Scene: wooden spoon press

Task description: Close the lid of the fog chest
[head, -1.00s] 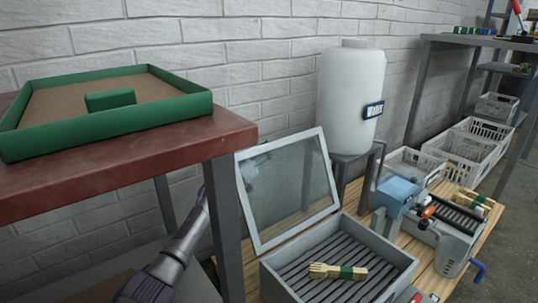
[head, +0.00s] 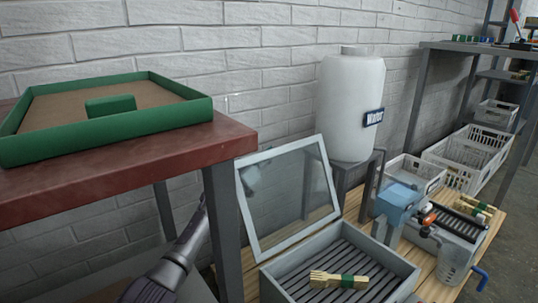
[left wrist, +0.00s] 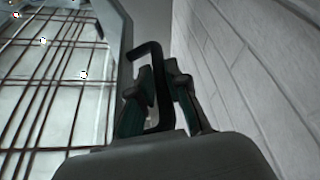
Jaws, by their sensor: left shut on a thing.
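The fog chest (head: 288,291) is a grey box with a slatted bed on the wooden bench. Its framed glass lid (head: 305,192) stands open, tilted up at the chest's left side. A bundle of wooden sticks with a green band (head: 338,280) lies on the slats. My left gripper (head: 250,179) is behind the lid, partly seen through the glass. In the left wrist view, its fingers (left wrist: 160,98) are shut around a dark bent bar (left wrist: 147,51), which seems to be the lid's handle, beside the pale lid frame (left wrist: 116,30). My right gripper does not show.
A red-brown table (head: 180,140) with a green-rimmed tray (head: 110,147) stands close on the left. A white water tank (head: 350,105) stands behind the chest. A blue-and-grey machine (head: 398,203) and white crates (head: 465,160) are to the right. The brick wall is close behind.

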